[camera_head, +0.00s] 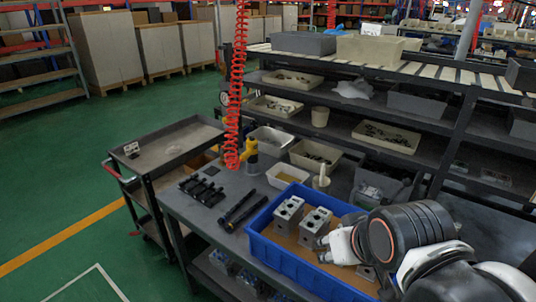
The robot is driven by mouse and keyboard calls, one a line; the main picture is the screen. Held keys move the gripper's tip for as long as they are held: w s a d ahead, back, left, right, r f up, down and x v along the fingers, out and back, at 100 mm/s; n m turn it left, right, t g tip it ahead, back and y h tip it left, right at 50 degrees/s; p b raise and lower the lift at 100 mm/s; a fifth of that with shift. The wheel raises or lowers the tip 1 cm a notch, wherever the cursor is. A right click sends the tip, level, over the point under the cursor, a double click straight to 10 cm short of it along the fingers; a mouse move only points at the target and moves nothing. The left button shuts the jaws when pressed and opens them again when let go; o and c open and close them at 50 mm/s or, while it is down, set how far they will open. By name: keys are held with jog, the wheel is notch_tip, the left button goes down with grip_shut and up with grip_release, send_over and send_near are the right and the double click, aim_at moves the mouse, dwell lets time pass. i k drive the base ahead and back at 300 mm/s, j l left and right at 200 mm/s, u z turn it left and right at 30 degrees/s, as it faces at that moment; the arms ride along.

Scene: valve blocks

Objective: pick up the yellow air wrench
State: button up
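The yellow air wrench (248,147) is at the far end of the dark workbench, beside the lower end of a red coiled hose. The hose and nearby items partly cover it, and its grip is hard to make out. My gripper (336,246) is far from it, low over the blue crate (265,256) at the right front of the bench. Its fingers are small and partly hidden by my arm, so I cannot tell whether they are open or hold anything.
Metal valve blocks (315,223) stand in the crate. Two black rods (241,208) and several black fittings (201,190) lie on the bench. Bins (315,156) and a white bottle (321,179) line its back. The red coiled hose (236,85) hangs down. A cart (165,148) stands left.

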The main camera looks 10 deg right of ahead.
aim_at(251, 153)
jog(key=z, duration=2.05)
jog(key=k+j+z, duration=0.1)
jog(key=j, duration=0.3)
jog(key=k+j+z, duration=0.1)
jog(key=j, duration=0.3)
jog(key=k+j+z, duration=0.1)
jog(key=j, duration=0.3)
jog(key=k+j+z, duration=0.1)
jog(key=j, duration=0.3)
jog(key=k+j+z, duration=0.1)
jog(key=j, duration=0.3)
jog(key=k+j+z, duration=0.1)
jog(key=j, duration=0.25)
jog(key=k+j, duration=0.2)
jog(key=j, duration=0.2)
jog(key=k+j, duration=0.15)
jog(key=j, duration=0.2)
jog(key=k+j, duration=0.2)
jog(key=j, duration=0.2)
jog(key=k+j, duration=0.15)
jog(key=j, duration=0.25)
jog(key=k+j, duration=0.2)
jog(key=j, duration=0.15)
jog(key=k+j, duration=0.15)
jog(key=j, duration=0.25)
jog(key=k+j, duration=0.2)
jog(key=j, duration=0.2)
